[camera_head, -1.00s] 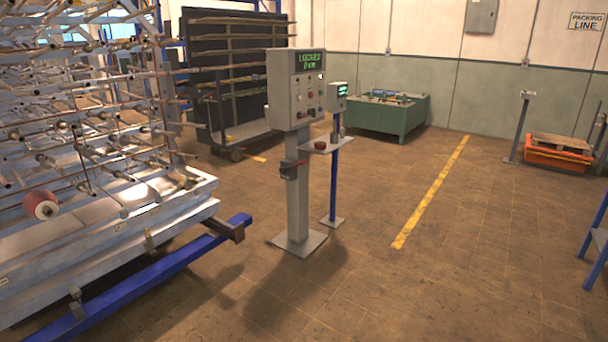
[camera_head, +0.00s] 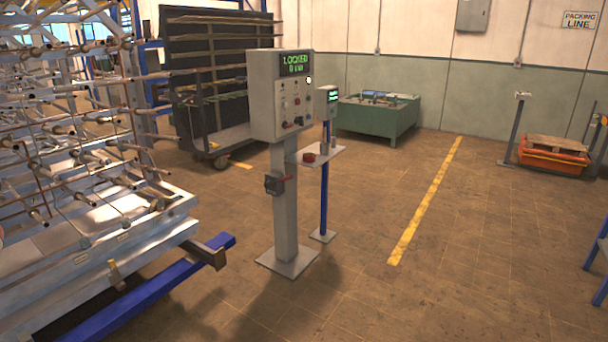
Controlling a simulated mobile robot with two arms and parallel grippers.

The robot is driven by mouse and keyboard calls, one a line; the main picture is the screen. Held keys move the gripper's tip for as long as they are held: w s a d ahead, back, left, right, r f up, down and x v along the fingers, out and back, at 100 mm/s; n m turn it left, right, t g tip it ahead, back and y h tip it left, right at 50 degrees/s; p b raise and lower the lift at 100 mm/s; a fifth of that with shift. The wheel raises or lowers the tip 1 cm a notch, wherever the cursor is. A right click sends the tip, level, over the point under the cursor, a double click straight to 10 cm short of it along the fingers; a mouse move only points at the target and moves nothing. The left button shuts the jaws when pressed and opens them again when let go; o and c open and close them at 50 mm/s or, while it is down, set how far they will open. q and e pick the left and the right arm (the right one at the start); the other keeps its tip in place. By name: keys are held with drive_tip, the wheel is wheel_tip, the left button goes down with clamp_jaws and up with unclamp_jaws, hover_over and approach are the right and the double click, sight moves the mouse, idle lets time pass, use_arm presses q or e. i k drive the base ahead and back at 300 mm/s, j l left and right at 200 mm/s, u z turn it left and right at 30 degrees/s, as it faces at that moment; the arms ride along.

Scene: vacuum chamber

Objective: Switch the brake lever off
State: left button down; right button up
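A grey control console (camera_head: 280,96) stands on a post, its green display reading "LOCKED" with a smaller second line. Neither of my grippers is in view, and nothing of mine touches the console or the lever.
A rack of metal rods on a bed (camera_head: 95,255) and a blue rail (camera_head: 160,290) stand at the left. A blue stand with a small shelf (camera_head: 322,154) is just right of the post. Open floor (camera_head: 350,300) lies in front and to the right.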

sight(269, 184)
drive_tip(key=i+z, duration=0.1)
drive_tip(key=i, duration=0.4)
drive_tip(key=i+j, duration=0.1)
drive_tip(key=i, duration=0.35)
drive_tip(key=i+z, duration=0.15)
drive_tip(key=i, duration=0.35)
drive_tip(key=i+j, duration=0.2)
drive_tip(key=i, duration=0.25)
drive_tip(key=i+j+z, duration=0.15)
drive_tip(key=i, duration=0.35)
drive_tip(key=i+j, duration=0.15)
drive_tip(key=i, duration=0.3)
drive_tip(key=i+z, duration=0.05)
